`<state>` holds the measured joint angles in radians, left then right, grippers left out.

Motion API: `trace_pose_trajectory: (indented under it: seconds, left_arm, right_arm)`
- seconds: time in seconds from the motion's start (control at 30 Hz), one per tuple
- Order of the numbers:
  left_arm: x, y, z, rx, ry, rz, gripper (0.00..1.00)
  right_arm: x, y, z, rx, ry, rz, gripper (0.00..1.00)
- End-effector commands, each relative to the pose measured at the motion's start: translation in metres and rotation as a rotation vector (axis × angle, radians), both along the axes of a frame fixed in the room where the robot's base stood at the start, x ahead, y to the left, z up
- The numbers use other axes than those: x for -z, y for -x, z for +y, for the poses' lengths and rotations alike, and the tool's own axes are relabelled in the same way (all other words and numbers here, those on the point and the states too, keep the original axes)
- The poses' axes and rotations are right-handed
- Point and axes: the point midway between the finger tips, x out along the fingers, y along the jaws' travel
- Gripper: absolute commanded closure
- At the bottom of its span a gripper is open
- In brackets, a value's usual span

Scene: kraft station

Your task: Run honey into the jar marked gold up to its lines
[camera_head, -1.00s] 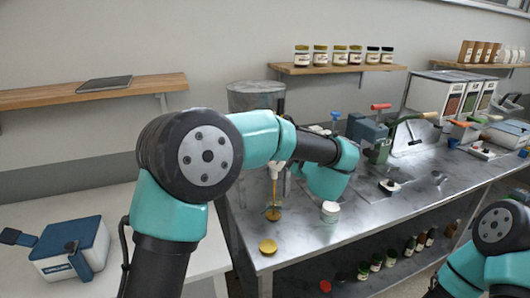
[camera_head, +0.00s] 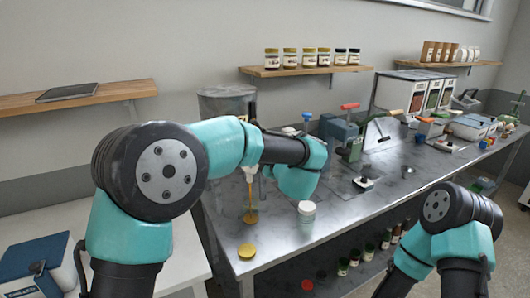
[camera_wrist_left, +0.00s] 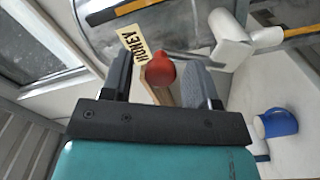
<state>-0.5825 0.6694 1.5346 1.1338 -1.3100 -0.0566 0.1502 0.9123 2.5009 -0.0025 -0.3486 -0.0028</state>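A honey tank (camera_head: 228,103) stands on the steel bench, partly behind my left arm. A thin golden honey stream (camera_head: 250,192) runs down from its spout into a clear jar (camera_head: 251,214), with a golden layer at the bottom; the jar's lines are too small to make out. My left gripper (camera_wrist_left: 160,75) has its fingers apart on either side of a red knob (camera_wrist_left: 160,69), with visible gaps. A HONEY tag (camera_wrist_left: 139,47) is beside the knob. In the head view my left gripper is hidden behind its wrist. My right gripper is out of frame.
A gold lid (camera_head: 247,250) lies near the bench's front edge. A white-lidded jar (camera_head: 306,209) stands right of the filling jar. A blue-and-white chiller box (camera_head: 38,264) is at lower left. The bench front between the lid and the white-lidded jar is clear.

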Motion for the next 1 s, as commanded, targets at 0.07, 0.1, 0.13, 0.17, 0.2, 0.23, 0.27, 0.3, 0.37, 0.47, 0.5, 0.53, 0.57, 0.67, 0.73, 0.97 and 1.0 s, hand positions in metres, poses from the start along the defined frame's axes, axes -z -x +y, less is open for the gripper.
trace_pose_trajectory:
  seconds: [0.07,0.1,0.13,0.17,0.2,0.23,0.27,0.3,0.37,0.47,0.5,0.53,0.57,0.67,0.73,0.97,1.0]
  left_arm:
    - [0.0,0.0,0.0,0.0,0.0,0.0,0.43]
    - [0.0,0.0,0.0,0.0,0.0,0.0,0.43]
    - [0.0,0.0,0.0,0.0,-0.001,0.001,0.43]
    - [0.0,0.0,0.0,0.0,-0.001,0.001,0.43]
    - [0.0,0.0,0.0,0.0,-0.001,0.001,0.43]
    - [0.0,0.0,0.0,0.0,-0.001,0.001,0.43]
    - [0.0,0.001,0.0,0.0,-0.001,0.001,0.43]
    - [0.0,0.002,-0.001,0.0,-0.001,0.001,0.43]
    - [0.0,0.004,-0.002,0.0,-0.001,0.001,0.43]
    - [0.0,0.011,-0.007,0.001,-0.001,0.001,0.43]
    - [0.0,0.015,-0.01,0.003,0.0,0.002,0.43]
    - [0.0,0.019,-0.012,0.003,-0.001,0.002,0.43]
    - [0.0,0.023,-0.014,0.002,0.0,0.001,0.43]
    - [0.0,0.038,-0.024,0.004,-0.001,0.0,0.43]
    - [0.0,0.049,-0.03,0.003,-0.001,0.0,0.43]
    - [0.0,0.087,-0.054,0.003,-0.001,0.001,0.43]
    - [0.0,0.094,-0.058,0.004,-0.001,0.001,0.43]
  right_arm:
    - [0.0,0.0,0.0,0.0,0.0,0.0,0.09]
    - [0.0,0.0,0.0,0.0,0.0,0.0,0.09]
    - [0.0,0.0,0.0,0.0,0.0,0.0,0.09]
    - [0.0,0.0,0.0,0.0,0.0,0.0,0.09]
    - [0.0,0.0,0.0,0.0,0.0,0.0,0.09]
    - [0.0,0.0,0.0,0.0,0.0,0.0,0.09]
    - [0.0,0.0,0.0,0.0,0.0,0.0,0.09]
    - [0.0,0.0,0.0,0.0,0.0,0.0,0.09]
    - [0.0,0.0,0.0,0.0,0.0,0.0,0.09]
    - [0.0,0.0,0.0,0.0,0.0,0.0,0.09]
    - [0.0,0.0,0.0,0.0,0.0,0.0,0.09]
    - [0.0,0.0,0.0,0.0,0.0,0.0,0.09]
    - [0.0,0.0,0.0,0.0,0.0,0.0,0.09]
    - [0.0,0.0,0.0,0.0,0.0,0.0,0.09]
    - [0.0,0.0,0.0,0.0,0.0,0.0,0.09]
    - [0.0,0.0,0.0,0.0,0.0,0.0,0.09]
    - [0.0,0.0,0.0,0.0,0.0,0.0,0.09]
